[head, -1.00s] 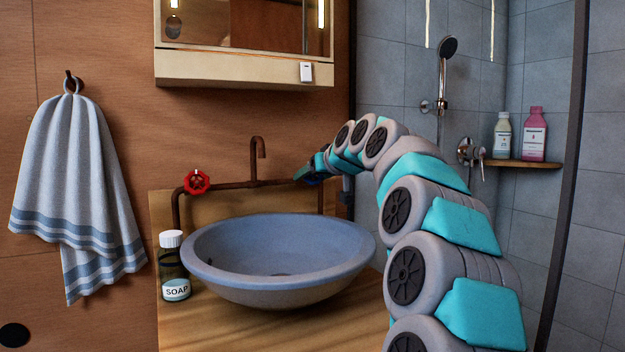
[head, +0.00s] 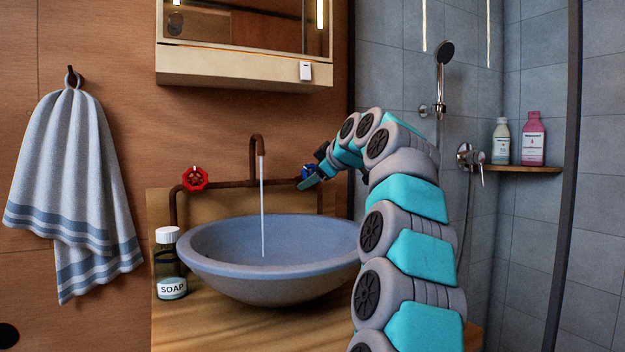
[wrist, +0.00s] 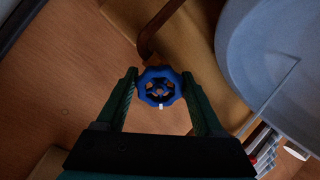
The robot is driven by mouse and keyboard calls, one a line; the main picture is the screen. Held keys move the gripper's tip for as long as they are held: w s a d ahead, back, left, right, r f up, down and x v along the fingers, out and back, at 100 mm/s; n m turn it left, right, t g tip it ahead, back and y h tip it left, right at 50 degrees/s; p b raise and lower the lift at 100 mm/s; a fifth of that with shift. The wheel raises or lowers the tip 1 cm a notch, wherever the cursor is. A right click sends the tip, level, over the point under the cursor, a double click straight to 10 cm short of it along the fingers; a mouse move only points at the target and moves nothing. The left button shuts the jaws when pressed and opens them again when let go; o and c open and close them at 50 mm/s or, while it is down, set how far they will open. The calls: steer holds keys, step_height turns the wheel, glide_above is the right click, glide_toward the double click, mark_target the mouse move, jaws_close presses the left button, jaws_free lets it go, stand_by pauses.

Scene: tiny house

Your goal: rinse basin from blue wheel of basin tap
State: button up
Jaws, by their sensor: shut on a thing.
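The blue wheel (head: 309,172) sits at the right end of the rusty tap pipe, partly hidden by my gripper in the head view. My gripper (head: 312,180) is at the wheel. In the wrist view the blue wheel (wrist: 160,87) lies between the two fingertips of my gripper (wrist: 160,84), which are shut on its sides. The tap spout (head: 257,145) pours a thin stream of water (head: 262,205) into the grey-blue basin (head: 210,262). The basin's edge (wrist: 235,70) shows at the right of the wrist view.
A red wheel (head: 195,178) is on the left of the pipe. A soap bottle (head: 170,287) stands left of the basin on the wooden counter (head: 235,313). A striped towel (head: 75,180) hangs at the left. A mirror cabinet (head: 230,68) is above.

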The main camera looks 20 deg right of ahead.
steer(key=shift+n, duration=0.9)
steer(key=o, duration=1.4)
steer(key=shift+b+v, duration=0.45)
steer(key=shift+v, duration=3.5)
steer(key=shift+w, duration=0.1)
